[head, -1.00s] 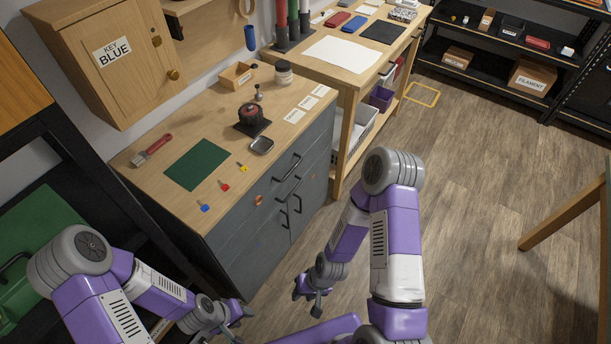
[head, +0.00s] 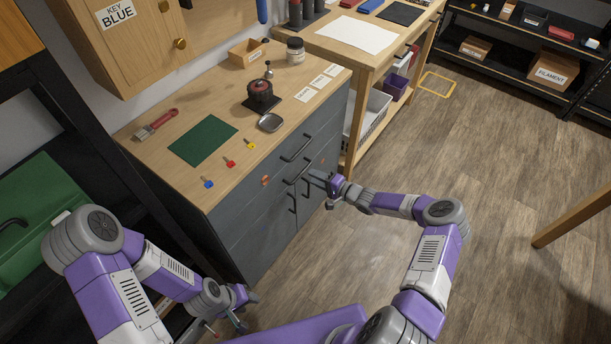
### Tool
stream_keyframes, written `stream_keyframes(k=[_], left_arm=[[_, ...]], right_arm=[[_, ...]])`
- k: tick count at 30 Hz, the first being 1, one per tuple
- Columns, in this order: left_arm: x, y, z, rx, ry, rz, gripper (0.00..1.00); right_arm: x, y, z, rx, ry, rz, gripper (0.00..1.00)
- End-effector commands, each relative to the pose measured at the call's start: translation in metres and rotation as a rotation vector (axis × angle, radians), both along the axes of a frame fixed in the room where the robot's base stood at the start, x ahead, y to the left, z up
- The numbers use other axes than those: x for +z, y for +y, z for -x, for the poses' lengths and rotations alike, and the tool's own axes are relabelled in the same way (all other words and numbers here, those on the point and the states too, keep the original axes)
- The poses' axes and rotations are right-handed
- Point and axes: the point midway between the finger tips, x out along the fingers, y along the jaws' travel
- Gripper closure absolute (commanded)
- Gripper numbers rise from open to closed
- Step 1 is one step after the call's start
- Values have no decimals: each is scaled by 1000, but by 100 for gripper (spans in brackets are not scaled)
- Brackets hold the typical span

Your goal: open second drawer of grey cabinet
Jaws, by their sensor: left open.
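The grey cabinet (head: 245,240) stands under a wooden worktop, with its front facing right. The top drawer's dark bar handle (head: 296,147) and, below it, the second drawer's bar handle (head: 297,173) show on the front. The drawers look shut. My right gripper (head: 317,179) is at the cabinet front, beside the right end of the second handle. Whether it touches the handle, and how its fingers stand, is too small to tell. My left gripper (head: 243,312) is open and empty, low in front of the cabinet's near end.
Two upright door handles (head: 292,204) sit below the drawers. A wooden bench (head: 350,38) stands beyond.

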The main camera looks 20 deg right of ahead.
Motion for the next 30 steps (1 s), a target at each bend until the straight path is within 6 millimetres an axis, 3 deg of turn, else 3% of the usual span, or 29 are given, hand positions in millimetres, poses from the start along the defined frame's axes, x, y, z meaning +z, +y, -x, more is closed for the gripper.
stream_keyframes(k=[9, 20, 27, 30], left_arm=[[-19, 0, 0, 0, 0, 0, 57], [-20, 0, 0, 0, 0, 0, 57], [-20, 0, 0, 0, 0, 0, 57], [-20, 0, 0, 0, 0, 0, 57]], right_arm=[[-12, 28, -34, 3, 2, 1, 63], [-11, 31, -38, 3, 4, 0, 63], [-11, 31, -38, 3, 3, 1, 100], [-11, 31, -38, 3, 3, 1, 100]])
